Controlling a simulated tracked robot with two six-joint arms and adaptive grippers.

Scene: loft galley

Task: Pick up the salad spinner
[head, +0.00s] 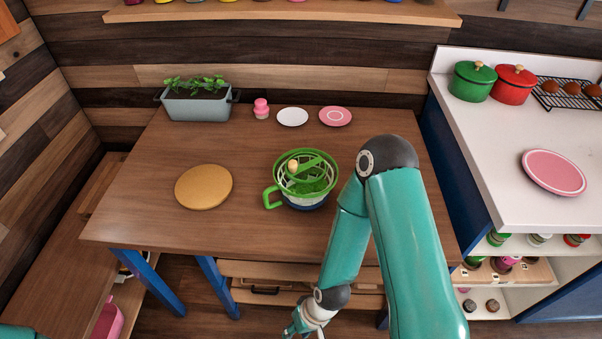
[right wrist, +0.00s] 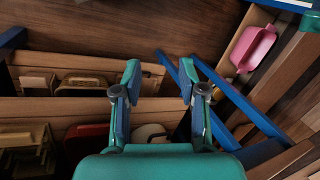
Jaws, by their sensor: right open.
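The salad spinner (head: 318,172) stands upright on the wooden table, right of the table's middle in the head view. It has a green rim and basket, a green side handle on the left and a small pale knob on top. My right arm reaches down in front of the table, just right of the spinner. My right gripper (head: 304,332) is low at the bottom edge of the head view, below the tabletop and apart from the spinner. In the right wrist view the right gripper (right wrist: 159,82) is open and empty. My left gripper is out of view.
A round tan board (head: 204,187) lies left of the spinner. A planter (head: 197,105), a pink shaker (head: 261,108), a white plate (head: 292,117) and a pink plate (head: 335,116) stand at the back. Open drawers (right wrist: 75,106) lie under the tabletop. A white counter (head: 490,140) is at right.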

